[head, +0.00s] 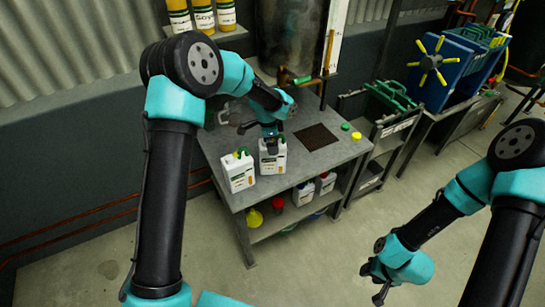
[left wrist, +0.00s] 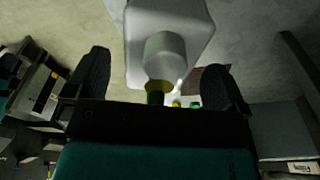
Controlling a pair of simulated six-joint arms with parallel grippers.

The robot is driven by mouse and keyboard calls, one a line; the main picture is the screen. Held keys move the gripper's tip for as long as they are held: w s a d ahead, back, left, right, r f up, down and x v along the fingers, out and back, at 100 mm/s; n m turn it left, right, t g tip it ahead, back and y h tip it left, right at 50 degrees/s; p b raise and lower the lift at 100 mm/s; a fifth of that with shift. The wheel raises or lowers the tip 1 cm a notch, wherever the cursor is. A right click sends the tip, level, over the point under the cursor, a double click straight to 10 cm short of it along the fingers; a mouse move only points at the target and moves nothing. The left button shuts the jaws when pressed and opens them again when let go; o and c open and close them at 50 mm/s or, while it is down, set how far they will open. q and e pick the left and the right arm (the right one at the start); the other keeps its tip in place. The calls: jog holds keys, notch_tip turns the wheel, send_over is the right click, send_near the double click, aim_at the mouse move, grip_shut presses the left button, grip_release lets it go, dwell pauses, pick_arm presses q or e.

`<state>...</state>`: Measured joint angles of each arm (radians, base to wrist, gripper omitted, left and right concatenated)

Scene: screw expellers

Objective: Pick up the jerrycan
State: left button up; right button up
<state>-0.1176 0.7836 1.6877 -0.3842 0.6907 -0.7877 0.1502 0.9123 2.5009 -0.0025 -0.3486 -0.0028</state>
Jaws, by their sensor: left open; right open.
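Two white jerrycans with printed labels stand on the grey workbench. The left jerrycan (head: 238,172) has a green cap and is clear of my grippers. The right jerrycan (head: 272,158) is directly under my left gripper (head: 271,138), which hides part of its top. My right gripper (head: 376,282) is open and empty, low over the floor at right.
The workbench (head: 225,150) also carries a dark square plate (head: 316,137) and small green and yellow caps. More containers stand on its lower shelf (head: 285,218). A shelf with yellow bottles (head: 203,17) is behind. A blue machine (head: 440,70) stands at right. The front floor is clear.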

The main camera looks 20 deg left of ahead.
pick_arm(q)
jog(key=shift+d+f, duration=0.1)
jog(key=shift+f, duration=0.55)
jog(key=shift+c, duration=0.5)
jog(key=c, duration=1.7)
jog(key=shift+o, duration=0.2)
jog(key=shift+r, duration=0.1)
